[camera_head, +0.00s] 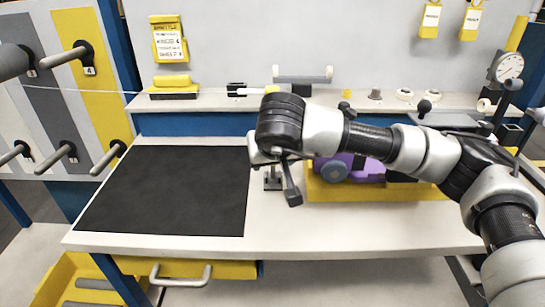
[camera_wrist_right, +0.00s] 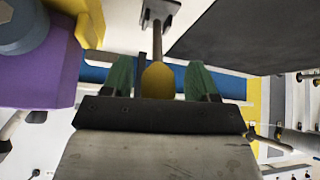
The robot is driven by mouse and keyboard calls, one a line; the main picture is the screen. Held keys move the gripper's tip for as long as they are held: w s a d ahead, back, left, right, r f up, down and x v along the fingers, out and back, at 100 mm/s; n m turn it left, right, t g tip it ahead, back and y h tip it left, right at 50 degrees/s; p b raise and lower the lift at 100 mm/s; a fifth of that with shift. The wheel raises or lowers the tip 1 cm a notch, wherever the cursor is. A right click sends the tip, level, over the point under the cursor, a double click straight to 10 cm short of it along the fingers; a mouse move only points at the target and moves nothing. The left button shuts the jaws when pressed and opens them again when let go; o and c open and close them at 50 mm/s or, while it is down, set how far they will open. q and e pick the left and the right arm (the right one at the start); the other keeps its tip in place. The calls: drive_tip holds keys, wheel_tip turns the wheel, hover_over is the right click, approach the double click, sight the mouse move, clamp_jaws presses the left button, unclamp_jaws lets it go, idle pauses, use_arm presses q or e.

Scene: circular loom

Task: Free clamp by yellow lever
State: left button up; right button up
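The yellow lever (camera_wrist_right: 158,82) shows in the right wrist view as a rounded yellow end between the green finger pads of my right gripper (camera_wrist_right: 160,72). The gripper is open, with a visible gap on each side of the lever. A grey metal post with a foot (camera_wrist_right: 160,12), seemingly part of the clamp, stands beyond it. In the head view my right arm crosses from the right and covers the lever. Only a small metal stand (camera_head: 272,181) shows below the wrist, on the table just right of the black mat. My left gripper is not in view.
A black mat (camera_head: 165,190) lies on the left of the white table (camera_head: 340,239). A yellow tray (camera_head: 410,190) with a purple block (camera_head: 343,163) sits right of the clamp, partly behind my arm. A back shelf (camera_head: 210,102) holds small parts. The table front is clear.

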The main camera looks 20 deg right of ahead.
drive_tip(key=shift+r, duration=0.1)
drive_tip(key=shift+s+r, duration=0.2)
drive_tip(key=shift+r, duration=0.15)
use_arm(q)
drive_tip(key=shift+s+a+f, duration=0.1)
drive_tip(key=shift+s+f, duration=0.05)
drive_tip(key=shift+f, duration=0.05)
use_arm(e)
drive_tip(key=v, duration=0.9)
drive_tip(key=shift+s+r, duration=0.25)
drive_tip(key=shift+r, duration=0.1)
